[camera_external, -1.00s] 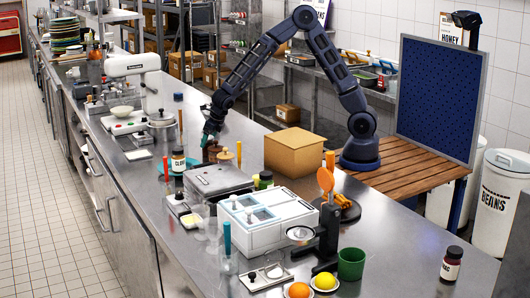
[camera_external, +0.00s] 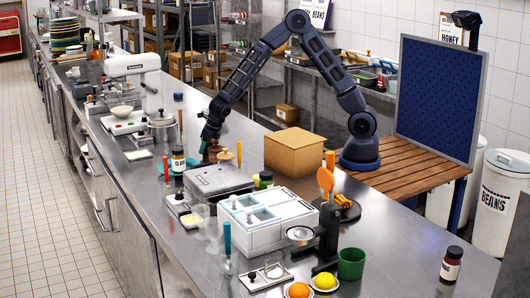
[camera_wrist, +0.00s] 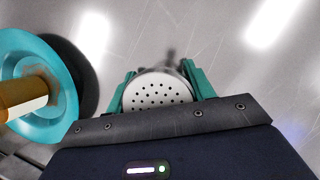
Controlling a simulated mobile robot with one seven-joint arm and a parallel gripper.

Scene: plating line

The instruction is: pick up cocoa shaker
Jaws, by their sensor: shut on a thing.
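The cocoa shaker (camera_wrist: 160,93) shows in the wrist view as a pale round top with several dark holes. It sits between the teal fingers of my gripper (camera_wrist: 158,84), which is shut on it. Its body is mostly hidden below the top. I cannot tell whether the shaker touches the counter.
A teal round piece with a wooden handle (camera_wrist: 35,90) is close on the left in the wrist view.

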